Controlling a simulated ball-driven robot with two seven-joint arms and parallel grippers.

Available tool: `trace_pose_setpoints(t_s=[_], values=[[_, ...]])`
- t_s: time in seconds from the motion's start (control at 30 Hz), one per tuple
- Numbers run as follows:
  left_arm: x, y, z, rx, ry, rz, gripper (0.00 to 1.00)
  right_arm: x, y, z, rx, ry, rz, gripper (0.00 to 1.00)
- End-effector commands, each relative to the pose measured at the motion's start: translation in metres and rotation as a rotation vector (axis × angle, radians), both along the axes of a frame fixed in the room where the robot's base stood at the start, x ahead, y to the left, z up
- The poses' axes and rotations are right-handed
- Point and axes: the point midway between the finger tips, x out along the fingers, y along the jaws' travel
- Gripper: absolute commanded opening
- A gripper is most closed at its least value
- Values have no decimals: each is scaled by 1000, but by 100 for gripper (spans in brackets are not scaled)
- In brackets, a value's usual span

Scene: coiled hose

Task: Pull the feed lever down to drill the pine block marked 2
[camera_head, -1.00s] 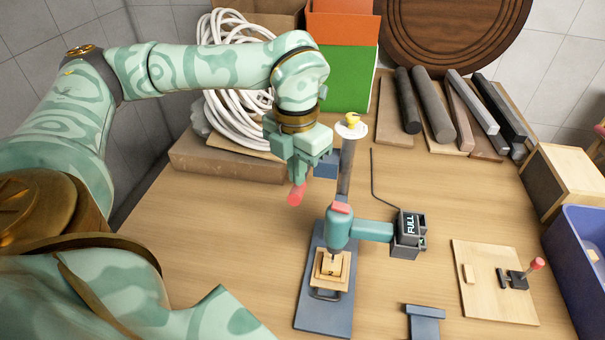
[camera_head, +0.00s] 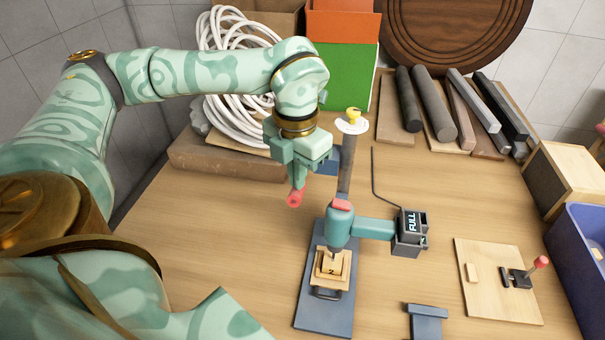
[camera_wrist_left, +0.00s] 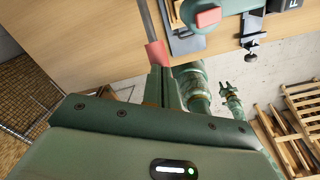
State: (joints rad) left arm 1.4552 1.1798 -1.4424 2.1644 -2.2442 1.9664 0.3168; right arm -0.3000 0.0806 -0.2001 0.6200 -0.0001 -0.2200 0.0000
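The drill press has a teal head (camera_head: 340,226) on a grey column above a blue-grey base (camera_head: 312,312). Below the drill lies the pine block marked 2 (camera_head: 331,268) in a wooden holder, its number showing. My left gripper (camera_head: 297,182) is left of the drill head, closed around the red grip of the feed lever (camera_head: 295,198). In the left wrist view, the red grip (camera_wrist_left: 156,54) sits at my fingertips, with a grey bar running on from it. My right gripper (camera_wrist_left: 228,88) shows small in that view; its opening is unclear.
A wooden board with a small red-knobbed lever (camera_head: 500,285) and a blue bin (camera_head: 580,250) are farther right. A coiled white hose (camera_head: 235,115) lies behind my left arm.

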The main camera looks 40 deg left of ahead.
Motion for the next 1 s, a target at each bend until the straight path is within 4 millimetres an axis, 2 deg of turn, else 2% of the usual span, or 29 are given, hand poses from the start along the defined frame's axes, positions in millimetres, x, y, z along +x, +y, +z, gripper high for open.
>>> trace_pose_setpoints(t_s=[1.0], values=[[-4,-2,-9,0,0,0,0,0,1,-7,2,1,-1,36]])
